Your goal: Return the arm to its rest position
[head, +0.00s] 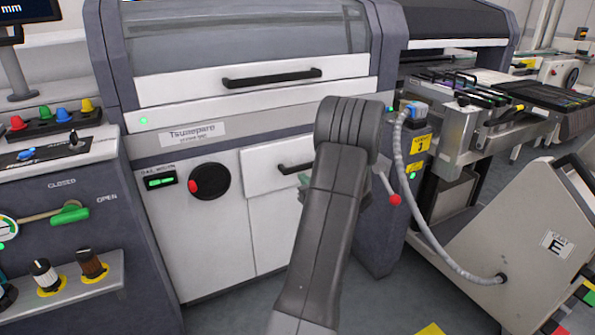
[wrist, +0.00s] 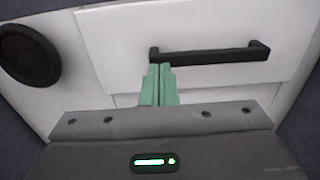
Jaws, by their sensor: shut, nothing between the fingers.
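My gripper (wrist: 160,72) shows in the wrist view as two green fingers pressed together with nothing between them. Beyond the fingertips is a white cabinet front with a black bar handle (wrist: 210,54); the fingertips overlap its left end in the picture, and I cannot tell whether they touch. In the head view my dark grey arm (head: 335,200) reaches up the middle of the picture. It hides most of the gripper; only a bit of green (head: 303,180) shows at its left side, in front of the lower white door.
The machine (head: 215,225) fills the centre, with a black round knob (head: 210,182) and upper handle (head: 272,77). A red-tipped lever (head: 394,199) and grey hose (head: 398,150) are right of my arm. A trolley marked E (head: 520,245) stands at right, a control panel (head: 70,185) at left.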

